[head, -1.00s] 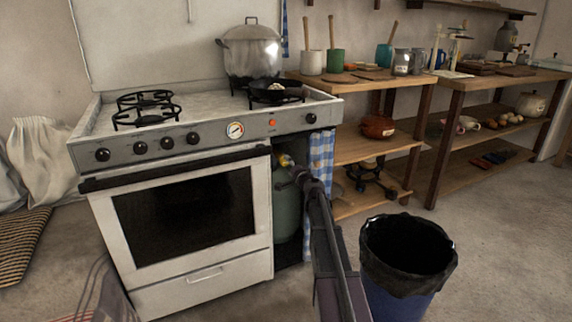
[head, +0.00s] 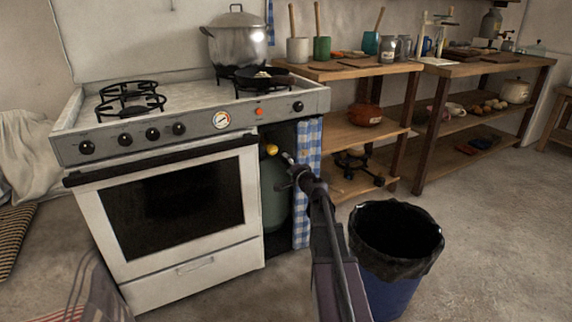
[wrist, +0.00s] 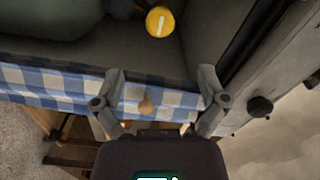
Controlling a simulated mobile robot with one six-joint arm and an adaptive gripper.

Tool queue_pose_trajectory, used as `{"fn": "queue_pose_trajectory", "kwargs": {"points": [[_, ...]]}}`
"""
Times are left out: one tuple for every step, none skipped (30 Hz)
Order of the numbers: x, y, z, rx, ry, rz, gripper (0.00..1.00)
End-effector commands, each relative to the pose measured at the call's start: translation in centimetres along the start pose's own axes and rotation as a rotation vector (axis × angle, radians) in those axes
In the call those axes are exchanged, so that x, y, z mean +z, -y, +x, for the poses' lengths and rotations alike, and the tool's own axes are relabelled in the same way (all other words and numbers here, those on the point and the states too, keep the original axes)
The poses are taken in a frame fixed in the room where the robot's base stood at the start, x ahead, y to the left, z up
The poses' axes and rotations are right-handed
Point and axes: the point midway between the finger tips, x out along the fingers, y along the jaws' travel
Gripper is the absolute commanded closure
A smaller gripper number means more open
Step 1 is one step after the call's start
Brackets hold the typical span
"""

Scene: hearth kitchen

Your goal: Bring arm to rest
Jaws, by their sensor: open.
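My arm reaches forward from the bottom of the head view, and my gripper (head: 291,166) is in front of the open bay beside the oven. In the wrist view its two fingers (wrist: 162,86) stand wide apart. No object is clearly held between them. A yellow knob (head: 271,149) tops the green gas cylinder (head: 273,200) in the bay. In the wrist view the knob (wrist: 160,21) lies beyond the fingertips, apart from them.
The white stove (head: 195,262) stands left, with a pot (head: 237,48) and pan (head: 262,76) on top. A checked curtain (head: 308,180) hangs right of the bay. A lined bin (head: 392,280) stands close to my arm's right. Floor farther right is clear.

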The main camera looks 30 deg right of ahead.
Motion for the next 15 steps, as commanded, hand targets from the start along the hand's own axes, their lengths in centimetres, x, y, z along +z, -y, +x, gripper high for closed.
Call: {"fn": "queue_pose_trajectory", "kwargs": {"points": [[0.0, 0.0, 0.0, 0.0, 0.0, 0.0, 0.08], [0.0, 0.0, 0.0, 0.0, 0.0, 0.0, 0.08], [0.0, 0.0, 0.0, 0.0, 0.0, 0.0, 0.08], [0.0, 0.0, 0.0, 0.0, 0.0, 0.0, 0.08], [0.0, 0.0, 0.0, 0.0, 0.0, 0.0, 0.08], [0.0, 0.0, 0.0, 0.0, 0.0, 0.0, 0.08], [0.0, 0.0, 0.0, 0.0, 0.0, 0.0, 0.08], [0.1, 0.0, 0.0, 0.0, 0.001, -0.001, 0.08], [0.2, 0.1, 0.0, 0.001, 0.006, -0.004, 0.08], [0.5, 0.2, 0.0, 0.002, 0.012, -0.008, 0.08], [0.8, 0.3, -0.1, 0.003, 0.02, -0.013, 0.08], [1.3, 0.5, -0.1, 0.006, 0.035, -0.022, 0.08], [1.8, 0.6, -0.1, 0.008, 0.049, -0.032, 0.08], [2.4, 0.8, -0.2, 0.011, 0.065, -0.042, 0.08], [3.4, 1.1, -0.3, 0.016, 0.093, -0.06, 0.08]]}}
